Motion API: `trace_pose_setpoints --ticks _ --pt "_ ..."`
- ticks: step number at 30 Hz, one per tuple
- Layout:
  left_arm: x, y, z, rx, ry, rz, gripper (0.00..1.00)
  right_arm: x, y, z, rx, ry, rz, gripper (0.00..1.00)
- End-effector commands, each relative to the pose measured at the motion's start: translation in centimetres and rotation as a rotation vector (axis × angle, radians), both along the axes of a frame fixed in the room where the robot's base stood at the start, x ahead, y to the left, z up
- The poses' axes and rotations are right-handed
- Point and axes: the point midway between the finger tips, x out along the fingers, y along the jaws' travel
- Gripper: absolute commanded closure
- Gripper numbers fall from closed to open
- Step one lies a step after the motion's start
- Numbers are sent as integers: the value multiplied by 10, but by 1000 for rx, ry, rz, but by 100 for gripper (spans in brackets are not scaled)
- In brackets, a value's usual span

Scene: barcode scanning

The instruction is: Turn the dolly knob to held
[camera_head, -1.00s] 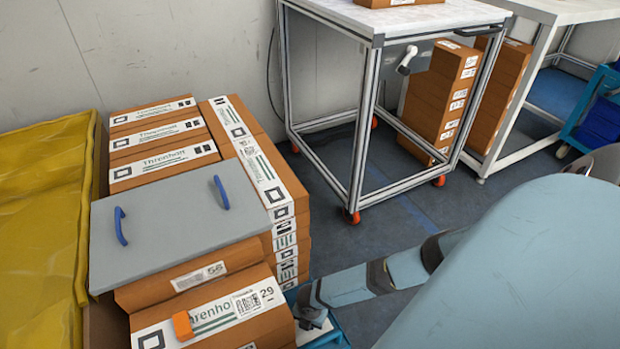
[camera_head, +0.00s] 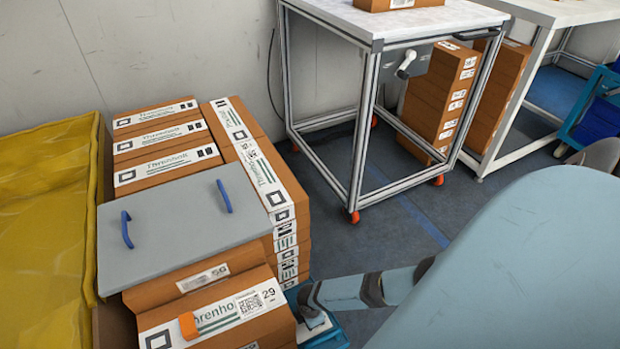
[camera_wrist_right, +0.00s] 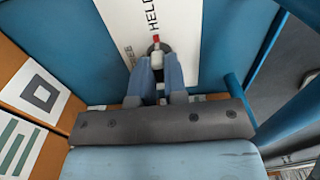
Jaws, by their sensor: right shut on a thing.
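The dolly knob (camera_wrist_right: 166,47) is a dark round knob with a red mark at its upper edge, seen in the right wrist view. It sits on a white plate (camera_wrist_right: 180,25) on a blue panel. The word "HELD" (camera_wrist_right: 153,14) is printed above the knob, and the red mark faces it. Another word, partly hidden, is at the left. My right gripper (camera_wrist_right: 160,72) is shut on the knob, its fingers covering the lower part. In the head view my right arm reaches down to the blue dolly (camera_head: 332,338) beside the boxes; the knob cannot be made out there. My left gripper is out of view.
Stacked brown boxes (camera_head: 235,325) stand left of my right arm, with a grey lid with blue handles (camera_head: 180,225) on top. A yellow-lined container (camera_head: 45,215) is at far left. A metal-framed table (camera_head: 357,150) stands behind on open floor.

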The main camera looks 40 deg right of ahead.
Motion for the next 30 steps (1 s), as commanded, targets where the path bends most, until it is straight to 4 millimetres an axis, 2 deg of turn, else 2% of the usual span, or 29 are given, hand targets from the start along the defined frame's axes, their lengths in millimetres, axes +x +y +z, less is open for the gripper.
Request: trace_pose_setpoints --ticks 15,16,18,19,26,30 --pt "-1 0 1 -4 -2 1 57 -1 -2 0 -3 2 -20 100" --pt "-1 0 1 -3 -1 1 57 -1 -2 0 -3 2 -20 83" --pt "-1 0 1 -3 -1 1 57 -1 -2 0 -3 2 -19 67" --pt "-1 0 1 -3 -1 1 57 -1 -2 0 -3 2 -19 62" --pt "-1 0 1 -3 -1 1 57 0 -1 0 -1 0 -18 62" --pt "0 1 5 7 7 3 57 0 -1 9 0 0 -18 62"
